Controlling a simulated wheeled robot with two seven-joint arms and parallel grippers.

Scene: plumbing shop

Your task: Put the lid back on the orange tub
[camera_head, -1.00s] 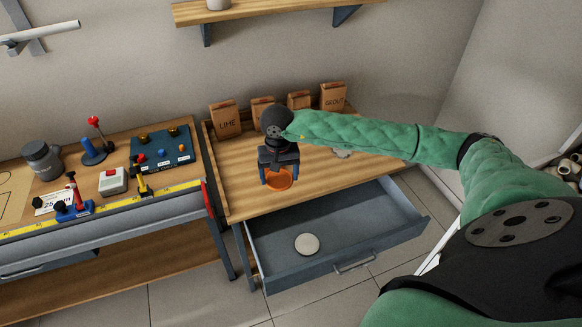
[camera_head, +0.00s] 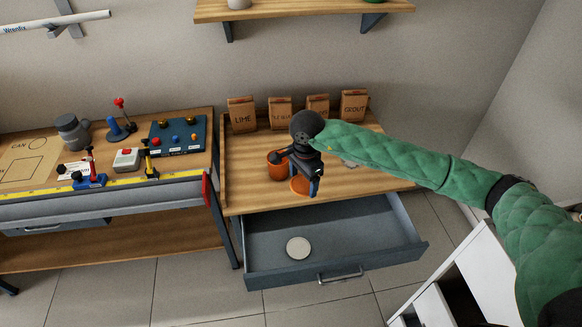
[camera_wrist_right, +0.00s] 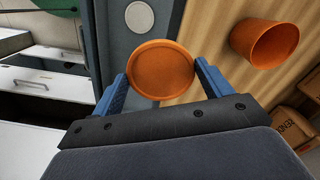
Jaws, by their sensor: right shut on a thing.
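The orange tub (camera_head: 276,168) stands on the wooden top of the drawer table, just left of my right gripper; in the wrist view the tub (camera_wrist_right: 265,43) is at the upper right, apart from the lid. The round orange lid (camera_head: 299,187) is in my right gripper (camera_head: 305,184), near the table's front edge. In the wrist view the lid (camera_wrist_right: 162,70) sits between the two blue fingers of the right gripper (camera_wrist_right: 160,82), which are shut on its rim. My left gripper is not in view.
The drawer (camera_head: 375,242) below is pulled open, with a pale round disc (camera_head: 298,248) in it. Several paper bags (camera_head: 242,115) stand along the table's back. A bench (camera_head: 110,195) with tools is at the left. The table top right of my gripper is mostly clear.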

